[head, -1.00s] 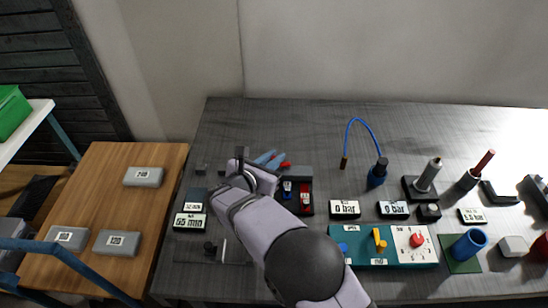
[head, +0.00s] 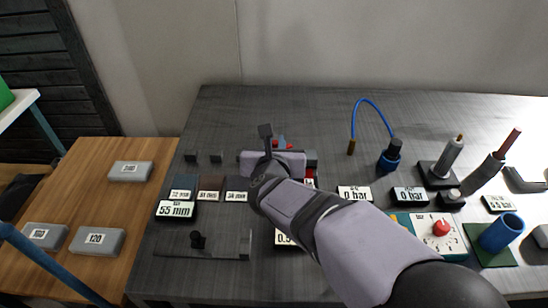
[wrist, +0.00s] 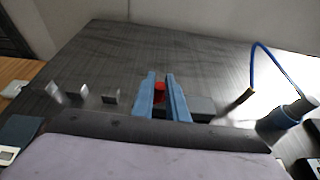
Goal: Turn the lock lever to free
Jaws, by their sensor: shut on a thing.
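My gripper (head: 282,141) reaches over the back middle of the table in the head view, mostly hidden behind my own arm. In the wrist view its two blue fingers (wrist: 161,78) stand close on either side of a small red piece (wrist: 160,91), which looks like the lock lever. My gripper is shut on it. A grey block (wrist: 203,106) lies just behind and right of the fingers; it also shows in the head view (head: 311,158). The lever's angle and its pivot are hidden by the fingers and my arm.
A blue cable (head: 371,103) arches to a blue plug (head: 389,158) on the right. Display boxes (head: 355,193) and a dial panel with a red knob (head: 441,228) stand nearer. Small dark blocks (head: 216,158) lie left. The table's back is mostly clear.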

